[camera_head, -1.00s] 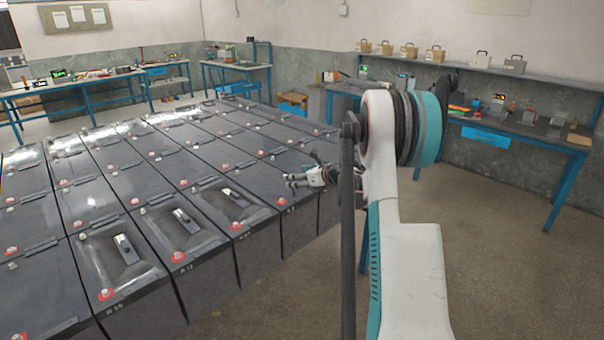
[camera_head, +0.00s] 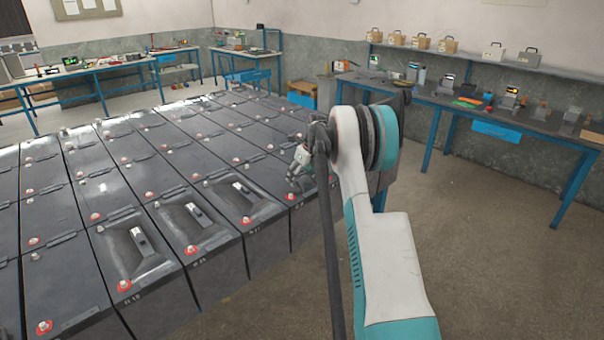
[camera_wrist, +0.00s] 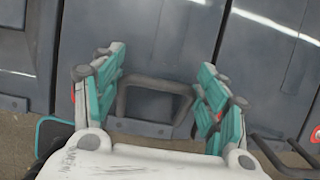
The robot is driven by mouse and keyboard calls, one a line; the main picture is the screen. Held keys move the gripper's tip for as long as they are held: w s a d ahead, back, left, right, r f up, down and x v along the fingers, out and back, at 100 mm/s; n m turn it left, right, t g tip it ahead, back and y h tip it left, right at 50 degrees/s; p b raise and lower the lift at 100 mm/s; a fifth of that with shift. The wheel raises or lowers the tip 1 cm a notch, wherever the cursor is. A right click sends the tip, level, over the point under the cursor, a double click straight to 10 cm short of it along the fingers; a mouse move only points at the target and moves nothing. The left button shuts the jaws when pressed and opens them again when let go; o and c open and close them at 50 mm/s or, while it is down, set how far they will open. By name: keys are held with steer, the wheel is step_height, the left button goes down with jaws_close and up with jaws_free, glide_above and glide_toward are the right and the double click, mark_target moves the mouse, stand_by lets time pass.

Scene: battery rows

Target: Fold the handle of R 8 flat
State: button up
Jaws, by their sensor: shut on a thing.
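My gripper (camera_wrist: 157,88) is over the front end of a dark grey battery in the wrist view. Its two teal-padded fingers are shut on a dark U-shaped handle (camera_wrist: 157,84), one finger at each side of it. The handle's crossbar and side arms show between the fingers; how far it is tilted is hard to tell. In the head view my gripper (camera_head: 297,180) points down at a battery lid (camera_head: 267,175) at the right of the front row, and the handle is hidden there. I cannot read this battery's label.
Batteries to the left have handles lying in recessed lids, such as this handle (camera_head: 143,241). Red-ringed terminals stand on the lids. A blue-legged workbench (camera_head: 470,108) with tools stands at the right. The floor (camera_head: 480,250) between is clear.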

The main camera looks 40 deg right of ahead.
steer(key=shift+w+f+g, duration=0.1)
steer(key=shift+f+g, duration=0.05)
steer(key=shift+g, duration=0.15)
steer(key=o, duration=1.1)
steer(key=v, duration=1.2)
